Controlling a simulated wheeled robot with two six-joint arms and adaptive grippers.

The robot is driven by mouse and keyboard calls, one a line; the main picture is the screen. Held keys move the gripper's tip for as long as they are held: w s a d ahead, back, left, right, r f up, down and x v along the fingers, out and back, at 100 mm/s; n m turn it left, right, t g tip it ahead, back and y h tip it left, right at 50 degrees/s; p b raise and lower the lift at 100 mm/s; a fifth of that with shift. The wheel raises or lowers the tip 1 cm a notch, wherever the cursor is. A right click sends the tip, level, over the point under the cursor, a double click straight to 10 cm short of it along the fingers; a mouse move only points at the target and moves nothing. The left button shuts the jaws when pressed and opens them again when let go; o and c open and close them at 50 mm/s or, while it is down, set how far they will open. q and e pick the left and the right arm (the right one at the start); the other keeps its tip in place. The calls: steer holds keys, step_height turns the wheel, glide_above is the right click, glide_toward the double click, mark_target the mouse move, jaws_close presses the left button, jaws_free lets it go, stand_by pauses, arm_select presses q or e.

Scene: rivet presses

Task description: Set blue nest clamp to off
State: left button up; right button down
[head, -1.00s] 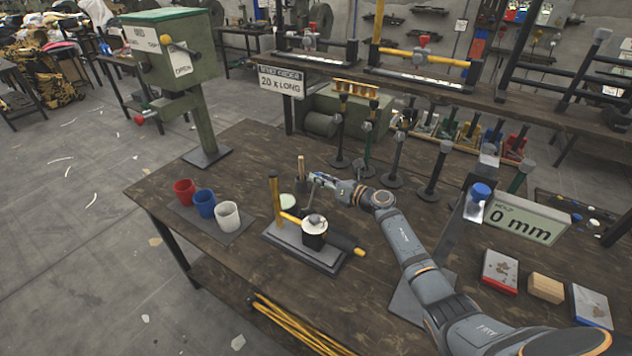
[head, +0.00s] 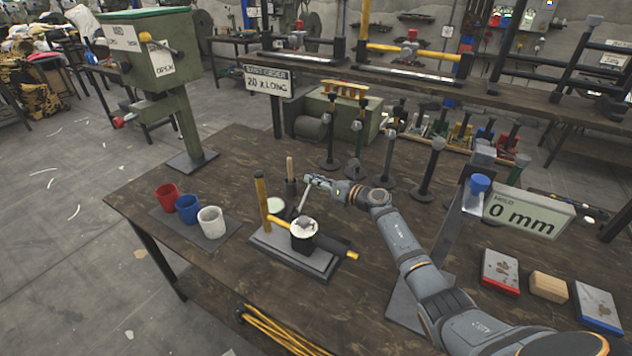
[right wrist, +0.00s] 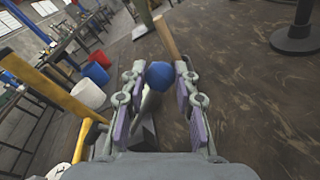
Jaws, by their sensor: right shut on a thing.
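A blue ball knob (right wrist: 158,75) on a pale lever sits between the two fingers of my right gripper (right wrist: 160,88) in the right wrist view. In the head view my right gripper (head: 312,182) is at the top of a slim grey lever (head: 302,204), which leans up and to the right behind the press fixture. The gripper is shut on the knob; its fingers hide the knob there. The fixture has a dark base (head: 275,251), a yellow upright (head: 262,200) and a black cup with a pale top (head: 303,236). My left gripper is not in view.
Red (head: 166,197), blue (head: 187,208) and white (head: 210,221) cups stand left of the fixture. A wooden peg (head: 290,168) stands just behind my gripper. Several dark posts stand farther back. A blue-capped stand (head: 479,185) and a "0 mm" display (head: 527,211) are at right.

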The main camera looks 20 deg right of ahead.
steer(key=shift+d+f, duration=0.1)
steer(key=c, duration=1)
jaws_free()
steer(key=shift+d, duration=0.1)
step_height(320, 180, up, 10)
